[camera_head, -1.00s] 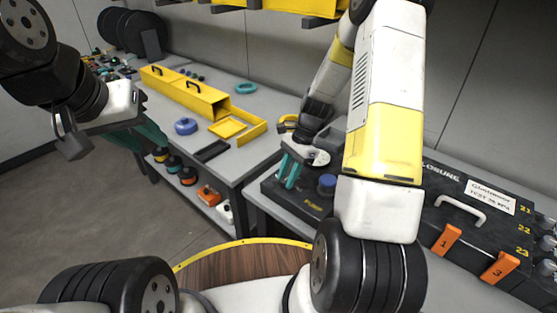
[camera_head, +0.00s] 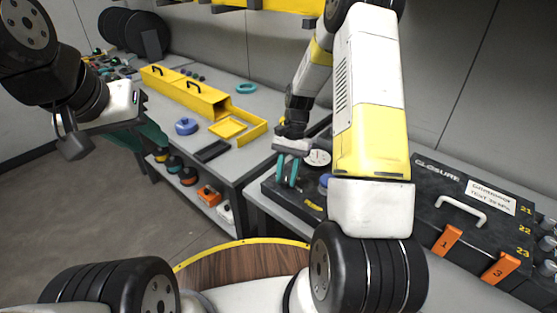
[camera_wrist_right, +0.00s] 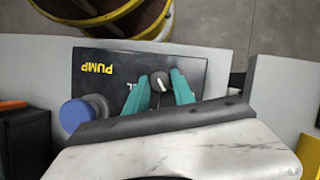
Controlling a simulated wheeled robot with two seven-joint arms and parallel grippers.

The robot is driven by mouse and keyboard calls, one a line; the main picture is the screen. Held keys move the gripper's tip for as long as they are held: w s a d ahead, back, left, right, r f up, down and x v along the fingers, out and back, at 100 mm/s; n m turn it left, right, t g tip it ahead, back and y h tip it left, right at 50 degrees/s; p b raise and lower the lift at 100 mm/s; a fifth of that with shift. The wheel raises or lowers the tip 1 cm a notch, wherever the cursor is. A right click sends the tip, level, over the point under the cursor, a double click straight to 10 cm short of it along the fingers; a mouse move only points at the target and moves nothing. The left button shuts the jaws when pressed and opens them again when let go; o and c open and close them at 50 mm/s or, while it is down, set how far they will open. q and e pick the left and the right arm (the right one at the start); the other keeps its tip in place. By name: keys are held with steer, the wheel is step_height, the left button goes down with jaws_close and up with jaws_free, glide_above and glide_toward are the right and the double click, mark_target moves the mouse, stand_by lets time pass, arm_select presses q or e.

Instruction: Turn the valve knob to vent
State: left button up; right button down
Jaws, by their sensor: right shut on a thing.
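The black valve knob (camera_wrist_right: 160,80) with a white pointer mark stands on the dark pump box (camera_wrist_right: 105,55), which is lettered PUMP in yellow. The teal fingers of my right gripper (camera_wrist_right: 160,90) are closed on either side of the knob. In the head view my right gripper (camera_head: 288,172) reaches down onto the pump box (camera_head: 275,193), and its fingers hide the knob. Part of the lettering by the knob is covered in the wrist view. My left gripper (camera_head: 150,136) hangs at the left, away from the pump; its teal fingers are partly hidden.
A blue cap (camera_wrist_right: 78,115) stands beside the knob on the pump side. A round white gauge (camera_head: 318,158) is behind the right fingers. The black closure case (camera_head: 440,190) lies to the right. Yellow trays (camera_head: 228,128) sit on the left bench.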

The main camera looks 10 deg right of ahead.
steer(key=n+h, duration=0.1)
steer(key=n, duration=0.1)
steer(key=n+h, duration=0.1)
steer(key=n, duration=0.2)
steer(key=shift+w+a+g, duration=0.1)
steer(key=shift+a+g, duration=0.05)
steer(key=shift+g, duration=0.15)
stand_by(0.4)
steer(key=c, duration=1.1)
jaws_free()
steer(key=shift+v, duration=3.95)
steer(key=shift+r, duration=0.1)
